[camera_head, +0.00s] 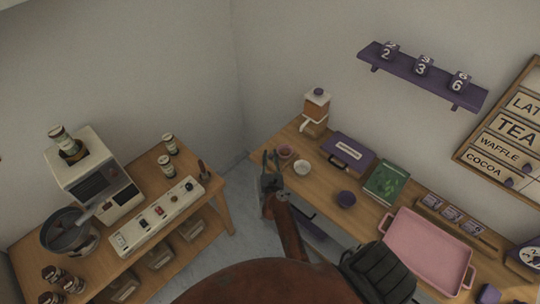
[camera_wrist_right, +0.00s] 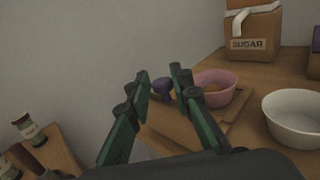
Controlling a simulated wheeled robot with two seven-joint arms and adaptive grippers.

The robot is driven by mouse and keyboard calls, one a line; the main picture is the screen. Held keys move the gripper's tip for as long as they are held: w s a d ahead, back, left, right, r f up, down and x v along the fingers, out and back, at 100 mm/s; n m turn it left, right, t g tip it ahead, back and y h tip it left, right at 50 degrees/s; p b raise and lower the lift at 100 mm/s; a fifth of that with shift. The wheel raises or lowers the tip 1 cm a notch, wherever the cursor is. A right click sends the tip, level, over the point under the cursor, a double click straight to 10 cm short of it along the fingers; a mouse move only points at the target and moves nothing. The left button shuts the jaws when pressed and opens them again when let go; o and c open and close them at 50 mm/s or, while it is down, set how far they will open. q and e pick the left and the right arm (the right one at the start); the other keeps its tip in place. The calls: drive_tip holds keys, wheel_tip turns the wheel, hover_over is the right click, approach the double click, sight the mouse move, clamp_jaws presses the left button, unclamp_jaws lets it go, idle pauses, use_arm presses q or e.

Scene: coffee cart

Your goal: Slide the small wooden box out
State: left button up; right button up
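A low wooden piece with a flat top (camera_wrist_right: 180,122), which looks like the small wooden box, lies near the table's end under or beside a pink bowl (camera_wrist_right: 214,88). A purple knob (camera_wrist_right: 162,87) shows by it, between my fingertips in the picture; I cannot tell whether they touch it. My right gripper (camera_wrist_right: 161,76) is open and empty. In the head view the right gripper (camera_head: 270,156) is at the left end of the right-hand table, just left of the pink bowl (camera_head: 285,151), and it hides most of the wooden piece. My left gripper is not in view.
A white bowl (camera_head: 303,167) stands right of the pink bowl, with the sugar container (camera_head: 315,118) behind. A floor gap separates the left table (camera_head: 215,192).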

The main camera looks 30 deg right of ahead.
drive_tip(key=o, duration=0.3)
drive_tip(key=shift+a, duration=0.2)
drive_tip(key=shift+o, duration=0.3)
drive_tip(key=shift+d, duration=0.15)
drive_tip(key=shift+r, duration=0.95)
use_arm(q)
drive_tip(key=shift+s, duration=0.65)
use_arm(e)
wheel_tip(320, 180, up, 8)
drive_tip(key=shift+r, duration=0.1)
